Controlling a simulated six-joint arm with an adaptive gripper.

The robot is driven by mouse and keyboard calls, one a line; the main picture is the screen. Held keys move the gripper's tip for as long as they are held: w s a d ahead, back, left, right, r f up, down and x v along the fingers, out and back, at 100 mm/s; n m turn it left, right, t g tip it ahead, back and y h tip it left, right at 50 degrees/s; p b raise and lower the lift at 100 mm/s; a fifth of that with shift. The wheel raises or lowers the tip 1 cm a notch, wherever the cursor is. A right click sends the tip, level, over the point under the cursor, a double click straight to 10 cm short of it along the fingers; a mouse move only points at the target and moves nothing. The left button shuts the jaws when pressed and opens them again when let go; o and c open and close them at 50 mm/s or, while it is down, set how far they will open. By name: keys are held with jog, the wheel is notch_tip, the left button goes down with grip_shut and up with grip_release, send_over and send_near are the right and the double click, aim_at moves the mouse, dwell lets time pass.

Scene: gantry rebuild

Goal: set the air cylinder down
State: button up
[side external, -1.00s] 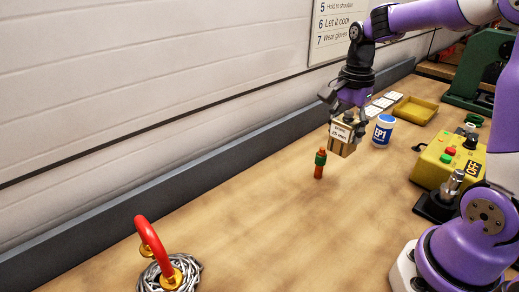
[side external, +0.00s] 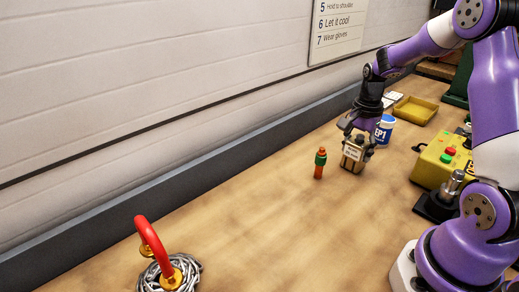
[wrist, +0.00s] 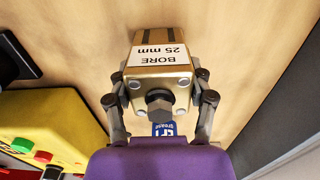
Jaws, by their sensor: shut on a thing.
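The air cylinder (side external: 352,158) is a tan-gold block with a white label. In the wrist view the label on the air cylinder (wrist: 158,84) reads "BORE 25 mm", and a dark hex fitting sits at its near end. My gripper (side external: 357,143) is shut on the cylinder, one finger on each side, and points down from above. In the wrist view both fingers of my gripper (wrist: 160,92) press its sides. The cylinder is upright, at or just above the wooden bench (side external: 270,215); I cannot tell whether its underside touches.
A green-and-orange cylinder (side external: 320,163) stands just left. A blue-and-white EP1 tub (side external: 384,130) is close behind. A yellow control box (side external: 440,160) and a yellow tray (side external: 415,110) are to the right. The bench middle is clear.

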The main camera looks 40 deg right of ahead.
jog(key=shift+f, duration=0.1)
jog(key=o, duration=1.4)
jog(key=shift+o, duration=0.2)
